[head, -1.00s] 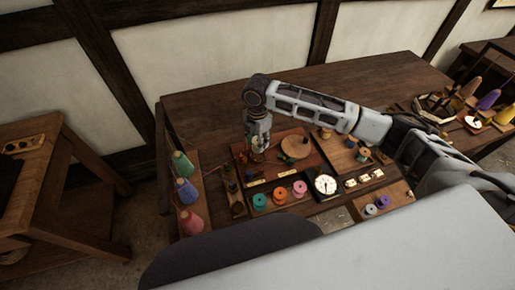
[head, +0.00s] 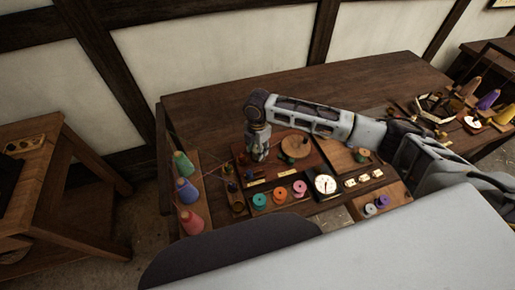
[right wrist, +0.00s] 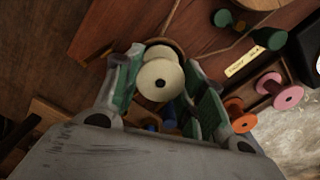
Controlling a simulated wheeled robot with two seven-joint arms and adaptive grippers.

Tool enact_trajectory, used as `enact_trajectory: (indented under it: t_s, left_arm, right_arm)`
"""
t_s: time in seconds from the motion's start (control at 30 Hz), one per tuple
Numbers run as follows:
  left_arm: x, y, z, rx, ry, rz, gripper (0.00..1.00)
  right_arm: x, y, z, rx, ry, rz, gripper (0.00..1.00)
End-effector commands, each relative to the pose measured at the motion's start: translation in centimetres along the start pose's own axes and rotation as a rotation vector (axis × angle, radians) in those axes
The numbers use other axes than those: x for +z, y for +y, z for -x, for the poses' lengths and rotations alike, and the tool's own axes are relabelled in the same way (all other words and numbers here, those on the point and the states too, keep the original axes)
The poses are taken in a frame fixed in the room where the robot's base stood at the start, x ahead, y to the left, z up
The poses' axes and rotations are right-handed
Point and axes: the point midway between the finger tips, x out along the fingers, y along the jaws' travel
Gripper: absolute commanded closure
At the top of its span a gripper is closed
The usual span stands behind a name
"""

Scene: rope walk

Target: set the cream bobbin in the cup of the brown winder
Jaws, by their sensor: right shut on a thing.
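The cream bobbin (right wrist: 160,84) is between the two fingers of my right gripper (right wrist: 163,92), its round flange facing the wrist camera. In the head view my right gripper (head: 260,155) points down over the left part of the red-brown board (head: 278,168); the bobbin cannot be made out there. In the right wrist view a brown rounded rim (right wrist: 170,43) shows just behind the bobbin. It may be the brown winder's cup; the bobbin hides most of it, and I cannot tell whether they touch. My left gripper is not in view.
A tray in front holds teal (head: 259,200), orange (head: 280,195) and pink (head: 299,187) bobbins. A white dial (head: 325,184) stands right of them. Green, blue and pink cones (head: 191,220) stand at the left edge. A round wooden disc (head: 295,146) lies right of my gripper. The back of the table is clear.

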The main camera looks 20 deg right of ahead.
Motion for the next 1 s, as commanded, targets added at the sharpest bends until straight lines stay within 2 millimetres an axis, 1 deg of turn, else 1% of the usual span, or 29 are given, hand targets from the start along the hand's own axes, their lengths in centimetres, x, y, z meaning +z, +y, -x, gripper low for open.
enact_trajectory:
  t_s: [0.2, 0.23, 0.37, 0.77, 0.87, 1.0]
  left_arm:
    - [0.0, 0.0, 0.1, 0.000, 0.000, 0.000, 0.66]
    - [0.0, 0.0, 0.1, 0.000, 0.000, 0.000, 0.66]
    - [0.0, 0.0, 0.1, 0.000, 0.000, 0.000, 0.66]
    - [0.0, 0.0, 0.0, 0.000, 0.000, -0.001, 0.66]
    - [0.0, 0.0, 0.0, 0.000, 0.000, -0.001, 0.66]
    - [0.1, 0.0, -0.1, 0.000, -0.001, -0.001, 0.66]
  right_arm:
    - [0.0, 0.0, -0.2, 0.000, 0.000, -0.001, 0.78]
    - [0.0, 0.0, -0.2, 0.000, 0.000, -0.001, 0.56]
    - [0.0, 0.0, -0.2, 0.000, 0.000, -0.001, 0.40]
    - [0.0, 0.0, -0.1, 0.001, 0.000, -0.001, 0.39]
    - [0.0, 0.0, 0.2, 0.001, 0.000, -0.001, 0.39]
    - [0.1, 0.1, 1.3, 0.002, 0.000, -0.001, 0.39]
